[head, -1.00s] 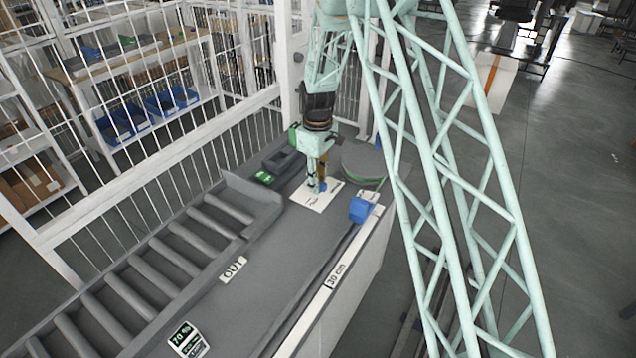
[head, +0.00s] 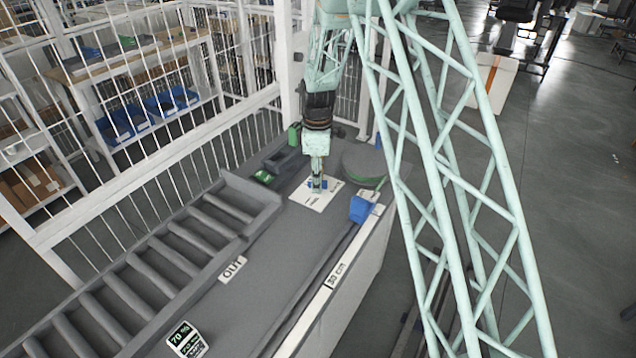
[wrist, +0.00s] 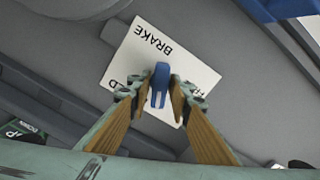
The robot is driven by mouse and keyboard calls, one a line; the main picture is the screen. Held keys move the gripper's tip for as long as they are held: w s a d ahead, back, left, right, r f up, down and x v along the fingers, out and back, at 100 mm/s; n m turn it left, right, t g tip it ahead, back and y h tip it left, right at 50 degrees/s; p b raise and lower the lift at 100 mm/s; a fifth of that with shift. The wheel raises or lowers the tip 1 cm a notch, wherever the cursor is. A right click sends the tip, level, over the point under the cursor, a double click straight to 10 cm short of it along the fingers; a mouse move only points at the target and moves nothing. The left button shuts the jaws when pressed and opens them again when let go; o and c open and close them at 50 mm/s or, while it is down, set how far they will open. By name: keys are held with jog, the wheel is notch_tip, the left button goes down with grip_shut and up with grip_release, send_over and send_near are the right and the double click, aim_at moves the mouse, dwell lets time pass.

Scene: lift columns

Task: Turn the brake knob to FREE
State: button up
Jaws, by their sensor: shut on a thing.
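The blue brake knob (wrist: 160,84) stands on a white plate (wrist: 143,50) that reads BRAKE in the wrist view. My gripper (wrist: 161,97) has its two fingers on either side of the knob, shut on it. Other lettering on the plate is partly hidden by the fingers, so the setting words cannot be read in full. In the head view my gripper (head: 317,188) points down over the plate (head: 306,199), and the knob is mostly hidden behind the fingers.
A blue block (head: 361,208) stands by the 30 cm edge strip (head: 335,277). A round grey disc (head: 364,163) is right of my gripper, and a dark grey tray (head: 284,158) is left. A roller conveyor (head: 182,262) and white fence run along the left.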

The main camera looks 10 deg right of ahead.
jog(key=shift+n, duration=1)
jog(key=shift+n+b, duration=0.4)
jog(key=shift+n, duration=2.8)
jog(key=shift+n+b, duration=0.3)
jog(key=shift+n, duration=1.9)
jog(key=o, duration=0.6)
